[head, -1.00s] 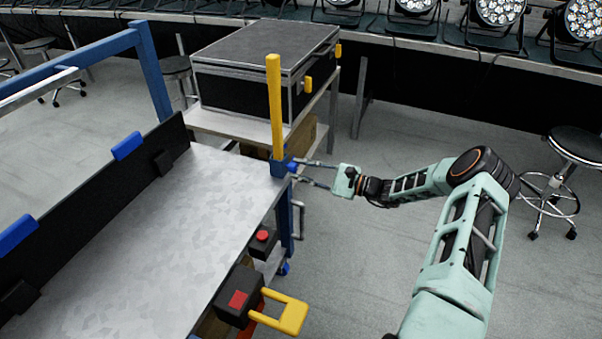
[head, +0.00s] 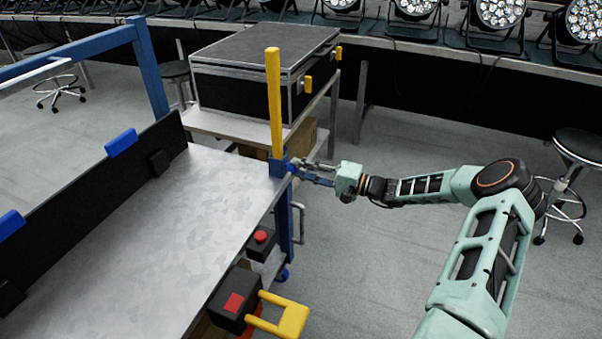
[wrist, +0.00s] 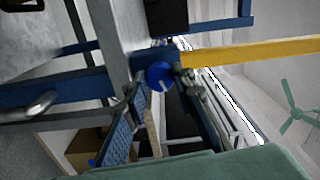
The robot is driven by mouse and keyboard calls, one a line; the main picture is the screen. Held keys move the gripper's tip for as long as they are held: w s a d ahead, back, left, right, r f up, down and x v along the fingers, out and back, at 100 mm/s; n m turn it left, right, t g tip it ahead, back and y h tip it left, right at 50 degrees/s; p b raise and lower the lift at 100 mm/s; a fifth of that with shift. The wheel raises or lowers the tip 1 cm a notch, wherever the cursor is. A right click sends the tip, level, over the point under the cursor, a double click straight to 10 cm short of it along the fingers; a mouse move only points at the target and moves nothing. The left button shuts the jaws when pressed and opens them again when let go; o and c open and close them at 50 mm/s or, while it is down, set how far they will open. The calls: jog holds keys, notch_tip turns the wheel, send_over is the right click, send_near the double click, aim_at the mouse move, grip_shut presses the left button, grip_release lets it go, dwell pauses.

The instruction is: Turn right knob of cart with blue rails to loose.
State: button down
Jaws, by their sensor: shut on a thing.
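The cart with blue rails (head: 152,75) fills the left of the head view, with a bare metal top. Its right knob is a small round blue knob (wrist: 159,76) with a pale pointer line, on the blue corner block below the yellow post (head: 273,100). In the head view the knob is mostly hidden by the fingertips. My gripper (head: 298,170) reaches it from the right and is shut on the knob. In the wrist view the fingers of my gripper (wrist: 160,92) lie on either side of the knob.
A black case (head: 265,65) sits on another cart behind. A box with a red button (head: 262,236), a box with a red square (head: 234,302) and a yellow handle (head: 283,318) are on the near side. A stool (head: 580,150) stands at right. Open floor lies between.

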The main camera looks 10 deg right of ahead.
jog(key=n+b, duration=0.3)
jog(key=n, duration=0.3)
jog(key=shift+f+n, duration=0.15)
jog(key=shift+n, duration=0.15)
jog(key=n, duration=0.3)
jog(key=shift+n, duration=1.7)
jog(key=c, duration=1.6)
grip_release()
jog(key=v, duration=1.2)
jog(key=shift+a, duration=0.1)
